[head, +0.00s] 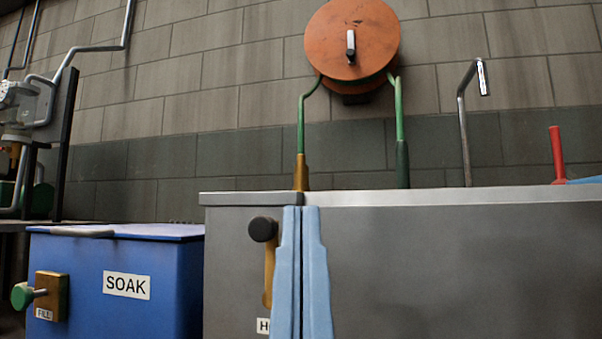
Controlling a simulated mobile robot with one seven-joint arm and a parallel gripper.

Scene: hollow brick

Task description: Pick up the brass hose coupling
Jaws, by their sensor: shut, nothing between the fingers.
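The brass hose coupling (301,172) shows as a brass-coloured sleeve on the lower end of the left green hose. It stands upright at the rim of the grey sink unit, and its lower end is hidden behind the rim. My gripper (302,208) shows as two light blue fingers pointing up, pressed together with nothing between them. In the picture the fingertips are just below the coupling, in front of the sink unit's front face. They do not visibly touch the coupling; the depth between them is hard to tell.
An orange hose reel (352,40) is on the brick wall; its right green hose (400,120) ends in a dark green sleeve. A black-knobbed lever (264,230) is beside my fingers. A blue SOAK tank (160,270), a bent metal pipe (464,130) and a red handle (557,152) also show.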

